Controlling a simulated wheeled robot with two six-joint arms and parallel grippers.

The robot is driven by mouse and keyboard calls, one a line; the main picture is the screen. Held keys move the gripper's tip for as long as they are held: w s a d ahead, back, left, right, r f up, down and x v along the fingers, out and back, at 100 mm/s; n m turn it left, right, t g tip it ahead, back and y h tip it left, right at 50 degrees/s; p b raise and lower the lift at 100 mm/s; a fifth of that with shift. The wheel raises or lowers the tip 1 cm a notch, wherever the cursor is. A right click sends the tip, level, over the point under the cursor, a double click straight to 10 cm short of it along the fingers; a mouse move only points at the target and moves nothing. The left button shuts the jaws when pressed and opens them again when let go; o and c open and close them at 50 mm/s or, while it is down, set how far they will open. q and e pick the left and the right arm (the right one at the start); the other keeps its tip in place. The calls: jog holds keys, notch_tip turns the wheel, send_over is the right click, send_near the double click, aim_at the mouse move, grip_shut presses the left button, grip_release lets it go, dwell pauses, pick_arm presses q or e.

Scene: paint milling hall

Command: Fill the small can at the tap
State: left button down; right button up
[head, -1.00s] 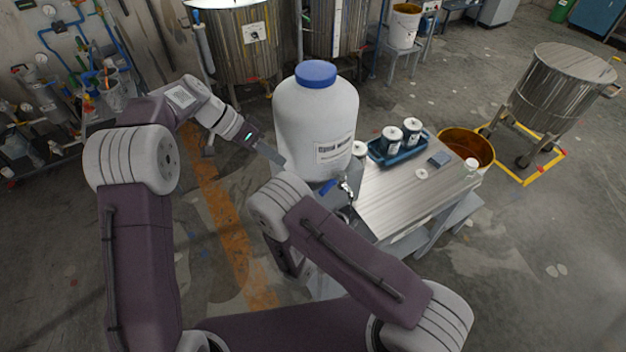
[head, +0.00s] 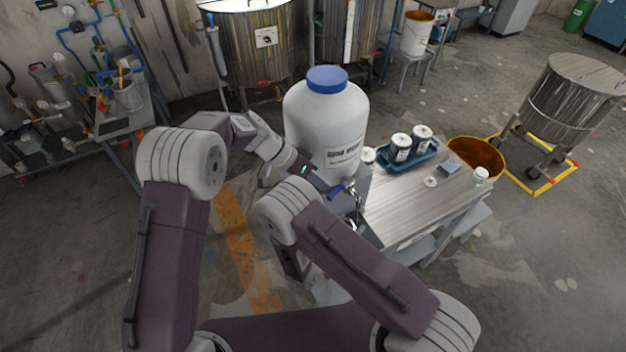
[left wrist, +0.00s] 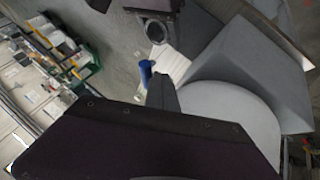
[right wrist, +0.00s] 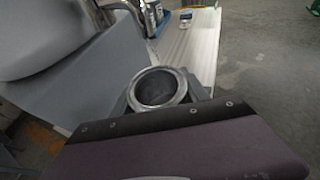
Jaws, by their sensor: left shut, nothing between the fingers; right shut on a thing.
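The large white container (head: 325,115) with a blue lid stands on the bench end. Its metal tap (head: 357,198) has a blue handle (head: 337,191), also visible in the left wrist view (left wrist: 146,73). My left gripper (head: 328,188) is shut and empty, its tips close beside the handle; I cannot tell whether they touch it. My right gripper (right wrist: 162,102) is shut on the small can (right wrist: 160,88), an open-topped metal can held upright below the container's stand. Its inside looks grey, and I see no clear paint. In the head view, my right arm hides the can.
An orange-brown tub (head: 476,153) stands behind. A wheeled steel vat (head: 570,100) stands at right.

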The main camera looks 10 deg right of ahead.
aim_at(333, 197)
pick_arm(q)
jog(key=shift+w, duration=0.1)
pick_arm(e)
jog(key=shift+w, duration=0.1)
pick_arm(q)
jog(key=s+d+n+t, duration=0.1)
jog(key=s, duration=0.1)
jog(key=s+d+n+t, duration=0.1)
jog(key=shift+s+d+n, duration=0.15)
jog(key=shift+s+n, duration=0.2)
jog(key=shift+n, duration=0.05)
jog(key=shift+s+d, duration=0.1)
jog(key=shift+d, duration=0.1)
jog(key=shift+a, duration=0.1)
